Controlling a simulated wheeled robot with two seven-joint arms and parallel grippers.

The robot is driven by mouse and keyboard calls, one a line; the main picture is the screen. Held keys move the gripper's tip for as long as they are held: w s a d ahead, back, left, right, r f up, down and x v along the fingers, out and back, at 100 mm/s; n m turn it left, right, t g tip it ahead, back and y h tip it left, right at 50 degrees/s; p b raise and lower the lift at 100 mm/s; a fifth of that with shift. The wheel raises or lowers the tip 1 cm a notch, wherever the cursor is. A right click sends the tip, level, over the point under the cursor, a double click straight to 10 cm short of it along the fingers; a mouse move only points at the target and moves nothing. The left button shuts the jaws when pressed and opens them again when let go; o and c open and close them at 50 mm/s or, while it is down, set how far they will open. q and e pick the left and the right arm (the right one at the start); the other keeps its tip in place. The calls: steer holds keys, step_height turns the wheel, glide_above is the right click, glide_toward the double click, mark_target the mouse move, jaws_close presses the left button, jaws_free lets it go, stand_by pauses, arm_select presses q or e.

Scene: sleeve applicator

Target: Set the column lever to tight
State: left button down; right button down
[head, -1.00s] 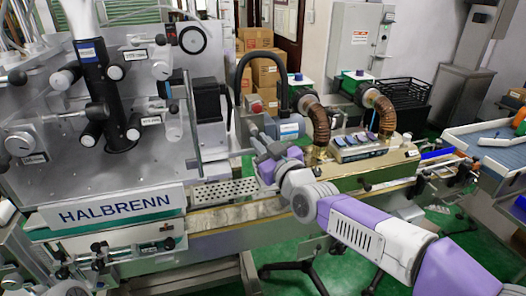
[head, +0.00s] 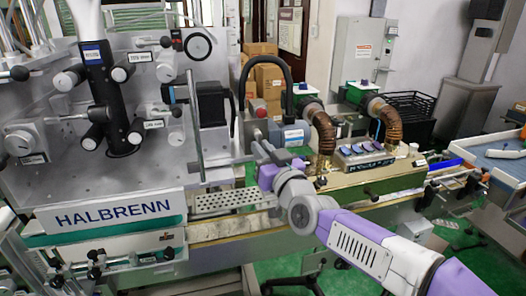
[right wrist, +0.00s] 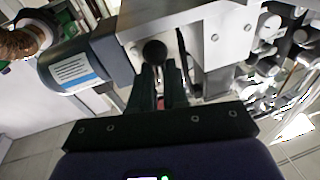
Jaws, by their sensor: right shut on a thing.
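My right gripper (head: 262,152) reaches in from the lower right, beside the labelling machine's column area. In the right wrist view my right gripper (right wrist: 156,75) has its two dark fingers close together at a black ball knob (right wrist: 154,52), which appears to be the end of the column lever. The gripper is shut on it. In the head view the knob is hidden by the gripper, and the lever's tight mark cannot be read. A grey upright bar (head: 194,125) stands left of the gripper. My left gripper is in neither view.
A grey motor housing with a label (head: 290,133) stands close behind the gripper and shows in the right wrist view (right wrist: 82,68). A perforated plate (head: 225,202) lies below left. The HALBRENN machine (head: 115,211) fills the left. Brown hoses (head: 323,130) stand to the right.

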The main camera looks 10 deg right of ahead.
steer(key=c, duration=1)
jaws_free()
steer(key=shift+w+f, duration=0.1)
steer(key=shift+f, duration=0.4)
steer(key=shift+c, duration=0.2)
steer(key=shift+r, duration=0.15)
steer(key=shift+r, duration=0.1)
steer(key=r+v, duration=0.1)
steer(key=v, duration=0.6)
steer(key=shift+s+f, duration=0.35)
steer(key=shift+f, duration=0.15)
